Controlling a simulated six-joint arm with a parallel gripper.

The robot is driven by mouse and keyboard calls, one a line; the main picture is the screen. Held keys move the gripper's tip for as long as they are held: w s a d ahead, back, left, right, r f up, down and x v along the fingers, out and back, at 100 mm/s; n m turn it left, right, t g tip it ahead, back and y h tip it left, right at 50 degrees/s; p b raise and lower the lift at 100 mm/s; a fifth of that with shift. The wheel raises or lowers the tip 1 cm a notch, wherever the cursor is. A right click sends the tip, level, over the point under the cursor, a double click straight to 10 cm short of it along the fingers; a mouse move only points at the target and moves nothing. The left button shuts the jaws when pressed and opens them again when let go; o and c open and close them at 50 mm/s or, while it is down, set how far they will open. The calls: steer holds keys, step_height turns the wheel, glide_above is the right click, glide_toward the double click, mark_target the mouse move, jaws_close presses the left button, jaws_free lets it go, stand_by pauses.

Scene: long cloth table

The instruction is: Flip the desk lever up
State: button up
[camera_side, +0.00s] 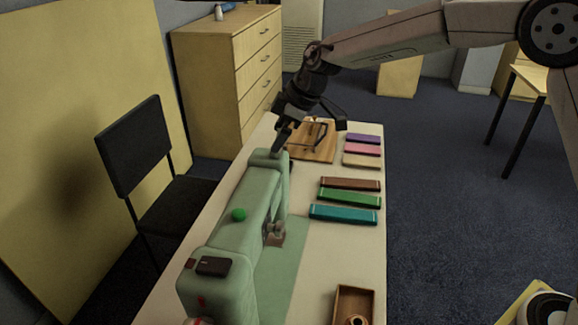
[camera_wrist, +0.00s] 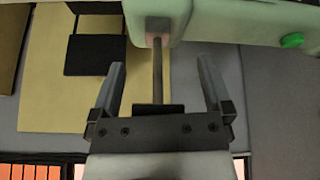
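A pale green machine body (camera_side: 232,240) shaped like a sewing machine stands along the left side of the table. In the wrist view, its body (camera_wrist: 210,22) fills the top, and a thin dark rod, which looks like the lever (camera_wrist: 157,72), sticks out of a pinkish socket toward me. My gripper (camera_wrist: 160,66) is open, with one finger on each side of the rod and gaps on both sides. In the side view, my gripper (camera_side: 310,130) is at the machine's far end. The lever cannot be made out there.
A wooden board (camera_side: 318,153) with a dark object lies beside my gripper. Several coloured bars (camera_side: 345,199) lie along the table's right side. A wooden box (camera_side: 353,300) is at the near end. A black chair (camera_side: 140,150) stands left of the table, before a drawer cabinet (camera_side: 215,90).

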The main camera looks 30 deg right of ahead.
steer(key=v, duration=0.8)
stand_by(0.4)
steer(key=shift+a, duration=0.1)
